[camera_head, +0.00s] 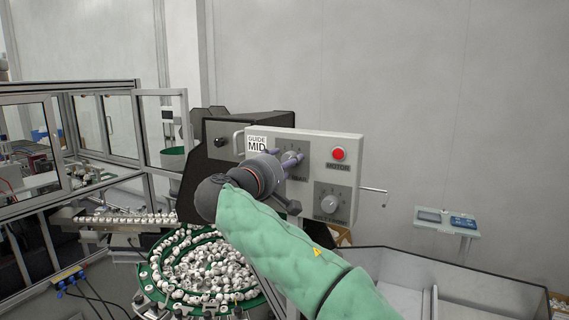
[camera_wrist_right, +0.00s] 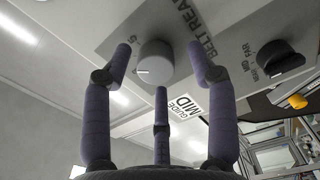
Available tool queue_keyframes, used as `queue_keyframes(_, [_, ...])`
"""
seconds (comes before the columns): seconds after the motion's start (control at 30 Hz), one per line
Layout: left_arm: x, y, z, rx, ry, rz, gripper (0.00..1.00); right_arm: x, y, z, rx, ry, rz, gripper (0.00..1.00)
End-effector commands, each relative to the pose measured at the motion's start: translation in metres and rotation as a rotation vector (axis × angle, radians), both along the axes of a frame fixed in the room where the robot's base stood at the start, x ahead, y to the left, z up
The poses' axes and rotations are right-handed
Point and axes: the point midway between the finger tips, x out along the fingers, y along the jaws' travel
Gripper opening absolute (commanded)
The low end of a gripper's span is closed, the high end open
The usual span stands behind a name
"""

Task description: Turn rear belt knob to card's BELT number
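My left gripper is out of view.
A red MOTOR button (camera_head: 339,153) and the front belt knob (camera_head: 331,202) sit right of my gripper. A black guide knob (camera_wrist_right: 281,60) with NEAR, MID, FAR marks is on the panel. A green bowl of white caps (camera_head: 203,268) is below.

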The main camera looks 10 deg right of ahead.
Motion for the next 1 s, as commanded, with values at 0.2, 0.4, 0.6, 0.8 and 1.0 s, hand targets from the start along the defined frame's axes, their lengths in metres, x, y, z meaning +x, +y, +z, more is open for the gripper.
queue_keyframes(0.2, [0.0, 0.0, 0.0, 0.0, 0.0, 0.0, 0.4, -0.001, -0.001, 0.002, 0.001, -0.003, -0.001, 0.6])
queue_keyframes(0.4, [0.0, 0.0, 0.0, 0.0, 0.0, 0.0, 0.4, -0.009, 0.005, 0.003, 0.001, -0.004, 0.002, 0.6])
queue_keyframes(0.6, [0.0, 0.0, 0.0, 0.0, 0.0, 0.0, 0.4, -0.037, 0.025, 0.003, -0.001, -0.003, 0.003, 0.6])
queue_keyframes(0.8, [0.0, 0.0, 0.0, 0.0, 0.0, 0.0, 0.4, -0.069, 0.047, 0.002, -0.001, -0.003, 0.004, 0.6])
queue_keyframes(1.0, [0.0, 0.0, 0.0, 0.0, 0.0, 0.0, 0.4, -0.091, 0.062, 0.001, 0.0, -0.001, 0.001, 0.6])
